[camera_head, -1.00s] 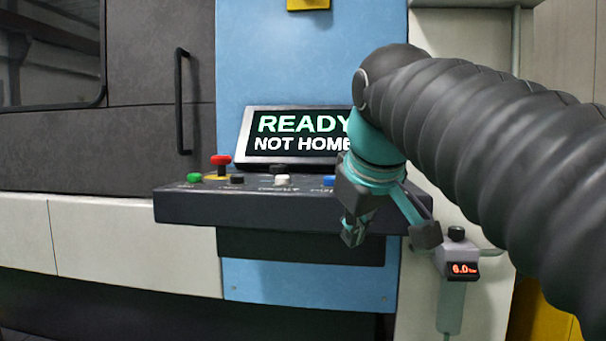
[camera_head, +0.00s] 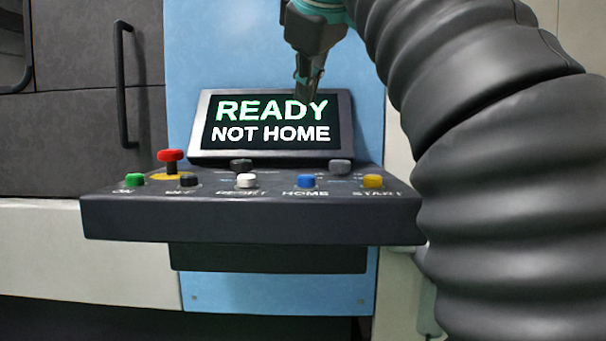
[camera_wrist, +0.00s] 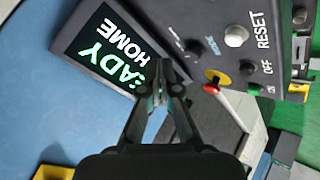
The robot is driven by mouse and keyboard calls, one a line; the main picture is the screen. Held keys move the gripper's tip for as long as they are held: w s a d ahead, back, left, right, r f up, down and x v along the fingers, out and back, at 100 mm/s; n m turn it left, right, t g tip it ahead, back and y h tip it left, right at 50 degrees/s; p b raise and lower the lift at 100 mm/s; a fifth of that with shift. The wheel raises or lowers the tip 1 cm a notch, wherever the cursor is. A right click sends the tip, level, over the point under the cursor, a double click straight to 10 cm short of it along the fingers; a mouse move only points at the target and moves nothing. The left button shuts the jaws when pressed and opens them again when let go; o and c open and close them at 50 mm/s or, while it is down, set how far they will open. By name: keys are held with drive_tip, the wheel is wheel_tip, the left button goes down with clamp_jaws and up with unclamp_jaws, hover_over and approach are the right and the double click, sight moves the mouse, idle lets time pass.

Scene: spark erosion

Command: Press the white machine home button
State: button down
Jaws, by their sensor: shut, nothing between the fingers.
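A white button (camera_head: 246,181) stands on the dark control panel (camera_head: 250,218), with the label RESET in front of it. The button labelled HOME is blue (camera_head: 307,181), just right of the white one. The white button also shows in the wrist view (camera_wrist: 236,36), beside the word RESET. My gripper (camera_head: 308,92) is shut and empty, pointing down in front of the upper right of the screen (camera_head: 270,125), above the buttons and apart from them. In the wrist view its fingers (camera_wrist: 161,88) cover part of the screen's edge. The screen reads READY, NOT HOME.
A door handle (camera_head: 122,85) is at left.

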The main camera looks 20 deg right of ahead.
drive_tip(key=b, duration=0.2)
hover_over(306, 176)
wheel_tip(306, 176, down, 7)
drive_tip(key=shift+r, duration=0.2)
drive_tip(key=shift+f+b, duration=1)
drive_tip(key=shift+f, duration=0.1)
idle(0.8)
drive_tip(key=shift+f, duration=0.45)
